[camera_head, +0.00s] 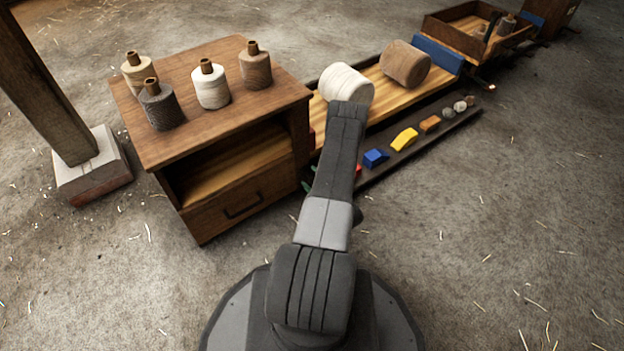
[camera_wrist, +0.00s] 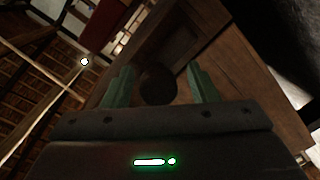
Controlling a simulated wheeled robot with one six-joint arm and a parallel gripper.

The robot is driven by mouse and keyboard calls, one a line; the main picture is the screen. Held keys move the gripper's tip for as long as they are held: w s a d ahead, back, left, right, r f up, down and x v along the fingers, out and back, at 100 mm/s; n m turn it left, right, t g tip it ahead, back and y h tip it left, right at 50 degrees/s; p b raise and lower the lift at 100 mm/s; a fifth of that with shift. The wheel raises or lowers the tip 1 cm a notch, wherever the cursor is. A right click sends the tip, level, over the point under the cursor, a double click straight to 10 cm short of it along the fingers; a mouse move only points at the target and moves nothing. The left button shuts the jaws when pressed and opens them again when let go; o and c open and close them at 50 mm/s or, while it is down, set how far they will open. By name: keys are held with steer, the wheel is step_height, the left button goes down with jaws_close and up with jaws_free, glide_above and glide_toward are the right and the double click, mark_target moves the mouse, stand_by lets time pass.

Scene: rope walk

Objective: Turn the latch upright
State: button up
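My gripper (camera_wrist: 160,78) shows in the wrist view with its two green fingers spread wide apart. A dark round piece (camera_wrist: 157,84) on a brown wooden face (camera_wrist: 180,38) lies between the fingers in that view. I cannot tell whether it is the latch or how it is turned, and no gap or contact with the fingers is clear. In the head view my arm hides most of the gripper. Only bits of green finger (camera_head: 308,186) show beside the wooden cabinet's (camera_head: 228,205) right end. No latch is plain in the head view.
Several thread cones stand on the cabinet top. To its right, a plank bed carries a white spool (camera_head: 345,84) and a brown spool (camera_head: 405,63). A dark rail (camera_head: 465,118) with small coloured blocks runs along its front. The floor at the right is open.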

steer(key=p+v, duration=0.4)
steer(key=v, duration=0.9)
steer(key=shift+s+d, duration=0.25)
steer(key=shift+s, duration=0.05)
stand_by(0.3)
steer(key=b+x, duration=0.4)
steer(key=x, duration=1)
steer(key=shift+d+r, duration=0.1)
steer(key=shift+s, duration=0.1)
